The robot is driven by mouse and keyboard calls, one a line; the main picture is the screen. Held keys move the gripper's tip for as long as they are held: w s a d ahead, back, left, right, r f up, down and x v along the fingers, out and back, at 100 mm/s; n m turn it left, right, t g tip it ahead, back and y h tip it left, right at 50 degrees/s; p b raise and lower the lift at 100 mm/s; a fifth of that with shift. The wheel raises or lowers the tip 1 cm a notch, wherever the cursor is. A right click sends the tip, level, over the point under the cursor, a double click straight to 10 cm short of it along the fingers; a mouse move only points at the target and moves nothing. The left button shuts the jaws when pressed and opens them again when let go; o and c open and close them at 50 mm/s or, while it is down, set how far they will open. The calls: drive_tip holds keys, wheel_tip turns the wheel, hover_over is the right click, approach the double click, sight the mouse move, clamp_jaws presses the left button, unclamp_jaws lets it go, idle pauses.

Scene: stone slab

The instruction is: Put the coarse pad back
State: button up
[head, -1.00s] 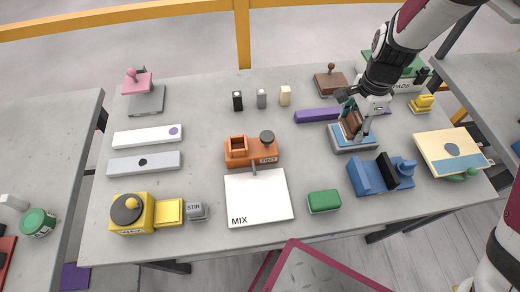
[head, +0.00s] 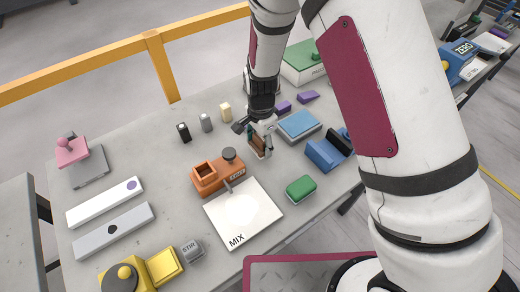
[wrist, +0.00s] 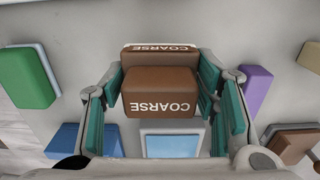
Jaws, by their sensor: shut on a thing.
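The coarse pad is a brown block lettered COARSE (wrist: 160,93), held between my fingers in the wrist view. A white-edged strip, also lettered COARSE (wrist: 165,48), shows just behind it; I cannot tell whether it is part of the pad. In the head view my gripper (head: 259,145) is shut on the brown pad (head: 257,143), left of a blue-topped grey block (head: 298,124) and right of the orange piece (head: 218,173). My gripper is low over the slab; I cannot tell whether the pad touches it.
A white MIX board (head: 240,215) lies in front, with a green pad (head: 301,189) to its right. A blue holder (head: 325,152) stands further right. Small black, grey and cream blocks (head: 225,112) stand behind left. My arm hides much of the right side.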

sight(261, 150)
drive_tip(key=shift+f, duration=1.7)
drive_tip(key=shift+f, duration=0.15)
drive_tip(key=o, duration=1.2)
wheel_tip(261, 150, up, 12)
drive_tip(key=shift+d+r, duration=0.1)
drive_tip(key=shift+r, duration=0.15)
